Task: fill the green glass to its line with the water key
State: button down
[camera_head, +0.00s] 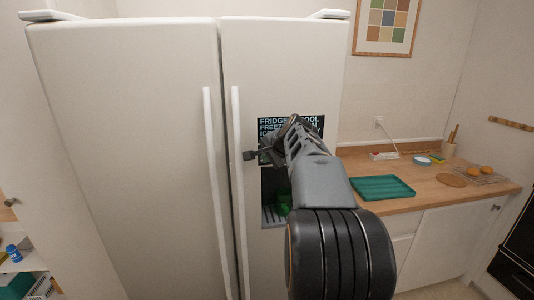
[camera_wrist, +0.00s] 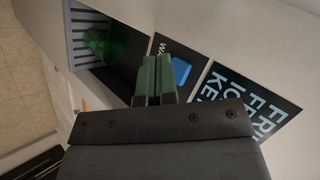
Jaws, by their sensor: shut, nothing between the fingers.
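The green glass (camera_head: 284,203) stands in the dispenser recess of the fridge's right door, over a slatted tray (camera_head: 270,216). In the wrist view the green glass (camera_wrist: 103,44) looks dark and see-through; its line and any water level cannot be made out. The blue water key (camera_wrist: 182,71) sits on the black panel beside a partly hidden label starting "WA". My gripper (camera_wrist: 155,64) is shut and empty, its fingertips beside the blue key in the picture. Whether they touch it cannot be told. In the head view my gripper (camera_head: 270,152) covers much of the panel.
The display panel (camera_head: 270,122) above the recess carries lines of text. Long vertical door handles (camera_head: 237,190) stand out left of my gripper. The wooden counter (camera_head: 440,185) at right holds a green tray (camera_head: 382,188) and small items.

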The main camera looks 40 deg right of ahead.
jog(key=shift+w+d, duration=0.1)
jog(key=shift+w, duration=0.15)
jog(key=shift+w+d+p, duration=0.2)
jog(key=shift+w+p, duration=0.15)
jog(key=shift+w, duration=0.05)
dwell(0.8)
jog(key=shift+s, duration=0.15)
jog(key=shift+s+a+b, duration=0.4)
jog(key=shift+s+b, duration=0.15)
jog(key=shift+s, duration=0.1)
jog(key=s+b, duration=0.1)
jog(key=s+a, duration=0.1)
jog(key=s, duration=0.1)
jog(key=s+a+b, duration=0.1)
jog(key=shift+s+a+b, duration=0.1)
jog(key=shift+s+b, duration=0.15)
jog(key=shift+b, duration=0.05)
dwell(0.4)
dwell(0.8)
